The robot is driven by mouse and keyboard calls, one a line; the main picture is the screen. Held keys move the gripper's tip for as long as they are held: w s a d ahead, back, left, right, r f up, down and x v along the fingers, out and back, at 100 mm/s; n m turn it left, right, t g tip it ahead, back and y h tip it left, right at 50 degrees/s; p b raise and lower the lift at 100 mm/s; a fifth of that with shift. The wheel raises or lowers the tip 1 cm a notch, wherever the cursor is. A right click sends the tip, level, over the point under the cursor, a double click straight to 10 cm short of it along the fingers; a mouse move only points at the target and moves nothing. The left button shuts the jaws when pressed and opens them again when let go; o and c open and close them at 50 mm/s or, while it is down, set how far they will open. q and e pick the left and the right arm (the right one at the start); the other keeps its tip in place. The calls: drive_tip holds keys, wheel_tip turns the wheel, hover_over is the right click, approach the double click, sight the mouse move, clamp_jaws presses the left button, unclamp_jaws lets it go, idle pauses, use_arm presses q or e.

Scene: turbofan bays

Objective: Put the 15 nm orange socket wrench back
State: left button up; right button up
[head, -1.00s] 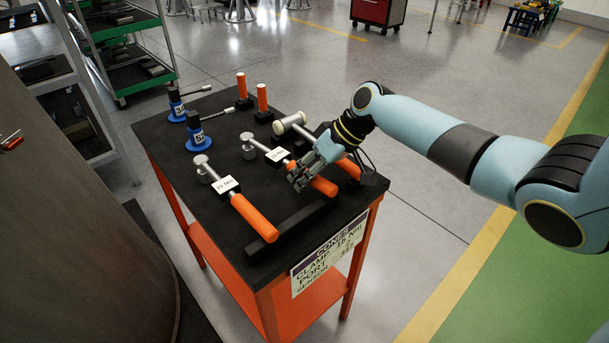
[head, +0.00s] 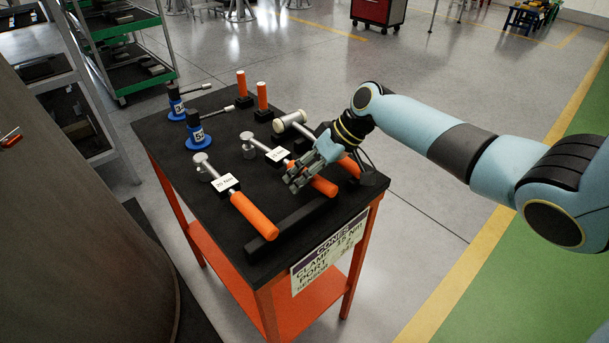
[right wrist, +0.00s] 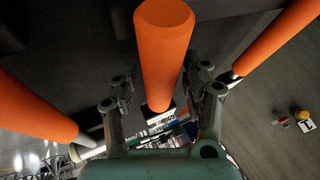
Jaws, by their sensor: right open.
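The 15 Nm wrench lies on the black top of the orange cart, with a white label (head: 277,154) and an orange handle (head: 325,186). Its square drive head (head: 248,142) points to the back left. My right gripper (head: 294,181) is open at this handle. In the right wrist view the orange handle (right wrist: 163,55) runs between the two spread fingers of the gripper (right wrist: 162,105), with gaps on both sides. The fingers partly hide the wrench in the head view. My left gripper is out of view.
A 20 Nm wrench (head: 254,216) lies to the left and a mallet (head: 291,122) to the right, both close by. A black bar (head: 290,228) edges the cart's front. Blue tools (head: 195,134) and upright orange handles (head: 262,97) stand at the back.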

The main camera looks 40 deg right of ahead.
drive_tip(key=shift+d, duration=0.1)
drive_tip(key=v, duration=1.2)
